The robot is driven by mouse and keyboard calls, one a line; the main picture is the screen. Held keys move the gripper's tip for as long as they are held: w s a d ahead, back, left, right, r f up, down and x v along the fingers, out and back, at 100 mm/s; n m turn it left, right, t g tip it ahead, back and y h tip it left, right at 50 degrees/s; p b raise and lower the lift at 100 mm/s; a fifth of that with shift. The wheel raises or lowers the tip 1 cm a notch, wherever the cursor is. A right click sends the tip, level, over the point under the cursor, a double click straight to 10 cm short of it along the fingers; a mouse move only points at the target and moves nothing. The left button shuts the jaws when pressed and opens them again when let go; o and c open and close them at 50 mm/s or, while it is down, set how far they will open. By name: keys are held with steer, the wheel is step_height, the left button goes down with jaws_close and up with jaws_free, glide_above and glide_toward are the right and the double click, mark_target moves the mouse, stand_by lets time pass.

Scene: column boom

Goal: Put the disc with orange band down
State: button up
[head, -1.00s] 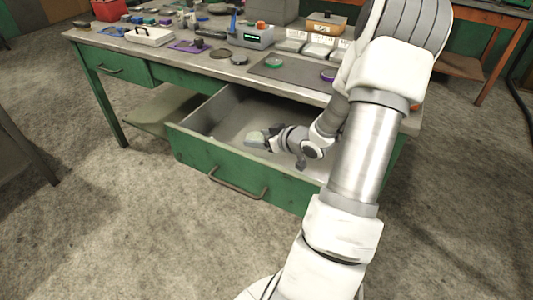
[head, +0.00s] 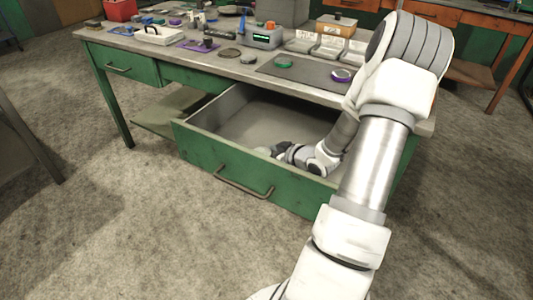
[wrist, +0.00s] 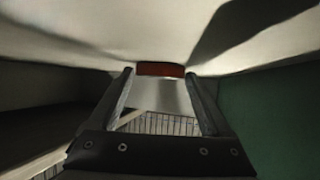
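My gripper (head: 273,151) is low inside the open green drawer (head: 240,164), close behind its front wall, which partly hides the fingertips in the head view. In the wrist view the two fingers of my gripper (wrist: 160,75) stand apart, with a dark orange-red band (wrist: 160,69) between their tips. This band appears to be the edge of the disc with orange band, gripped at both sides. A pale surface fills the top of the wrist view, close to the band; I cannot tell if they touch. In the head view a small pale shape (head: 263,150) shows at the fingertips.
The drawer floor (head: 262,118) behind my gripper is bare. On the workbench above are a dark mat (head: 305,72) with a green disc (head: 284,62) and a purple-banded disc (head: 341,75), a grey device (head: 262,38) and trays (head: 330,46).

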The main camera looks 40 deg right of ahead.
steer(key=shift+o, duration=1)
steer(key=shift+r, duration=0.15)
steer(key=shift+s+r+p, duration=0.2)
steer(key=shift+r+p, duration=0.05)
steer(key=shift+p, duration=0.05)
steer(key=p+v, duration=0.2)
steer(key=v, duration=0.3)
steer(key=shift+s+d+r, duration=0.1)
steer(key=shift+s+r, duration=0.1)
steer(key=shift+s, duration=0.05)
steer(key=shift+s+r+p, duration=0.2)
steer(key=shift+s+p, duration=0.1)
steer(key=shift+s, duration=0.35)
steer(key=shift+w, duration=0.1)
